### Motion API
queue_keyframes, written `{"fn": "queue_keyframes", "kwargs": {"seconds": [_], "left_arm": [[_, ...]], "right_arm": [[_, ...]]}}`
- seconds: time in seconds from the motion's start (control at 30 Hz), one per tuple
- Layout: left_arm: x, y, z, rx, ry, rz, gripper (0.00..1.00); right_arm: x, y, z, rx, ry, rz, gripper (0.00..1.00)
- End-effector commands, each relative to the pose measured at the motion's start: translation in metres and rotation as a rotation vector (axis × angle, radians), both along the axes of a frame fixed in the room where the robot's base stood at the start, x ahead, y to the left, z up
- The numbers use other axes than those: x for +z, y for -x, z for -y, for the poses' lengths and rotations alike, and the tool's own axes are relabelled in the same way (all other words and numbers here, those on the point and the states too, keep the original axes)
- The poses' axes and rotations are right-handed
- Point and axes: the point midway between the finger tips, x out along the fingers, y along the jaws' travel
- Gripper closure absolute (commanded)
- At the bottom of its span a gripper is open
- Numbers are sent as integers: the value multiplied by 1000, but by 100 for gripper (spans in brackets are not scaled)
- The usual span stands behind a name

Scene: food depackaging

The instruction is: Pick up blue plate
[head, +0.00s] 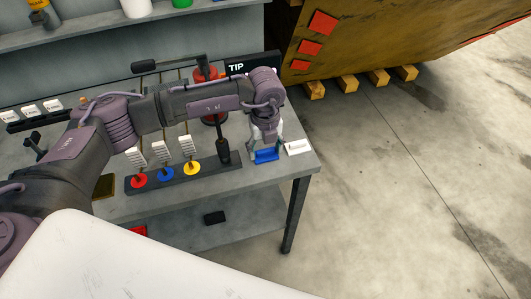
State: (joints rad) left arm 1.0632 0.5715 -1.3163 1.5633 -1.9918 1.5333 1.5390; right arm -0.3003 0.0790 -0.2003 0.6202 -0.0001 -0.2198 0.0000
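A small blue plate (267,156) is at the front right corner of the grey table (230,182). My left arm reaches across the table from the left, and its gripper (266,143) points down right at the blue plate. The fingers look spread and come down at the plate's back and sides. I cannot tell whether they touch or grip it, and the plate's upper part is hidden by them. My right gripper is not in view.
A white block (299,147) lies close to the right of the blue plate. A dark base with red, blue and yellow discs (192,168) and white tags stands to the left. A black "TIP" sign (252,63) is behind. Floor (410,180) is clear on the right.

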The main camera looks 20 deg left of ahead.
Motion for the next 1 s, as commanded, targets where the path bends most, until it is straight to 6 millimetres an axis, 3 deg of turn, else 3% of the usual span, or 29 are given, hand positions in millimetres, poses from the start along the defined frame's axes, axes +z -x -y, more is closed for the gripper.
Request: {"fn": "queue_keyframes", "kwargs": {"seconds": [0.03,0.27,0.63,0.87,1.0], "left_arm": [[0,0,0,0,0,0,48],[0,0,0,0,0,0,86],[6,-1,0,1,1,3,86],[36,-2,1,-2,2,8,86],[55,25,17,-9,2,4,86]], "right_arm": [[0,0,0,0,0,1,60],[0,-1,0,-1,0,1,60],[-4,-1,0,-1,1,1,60],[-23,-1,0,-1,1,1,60],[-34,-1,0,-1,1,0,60]]}}
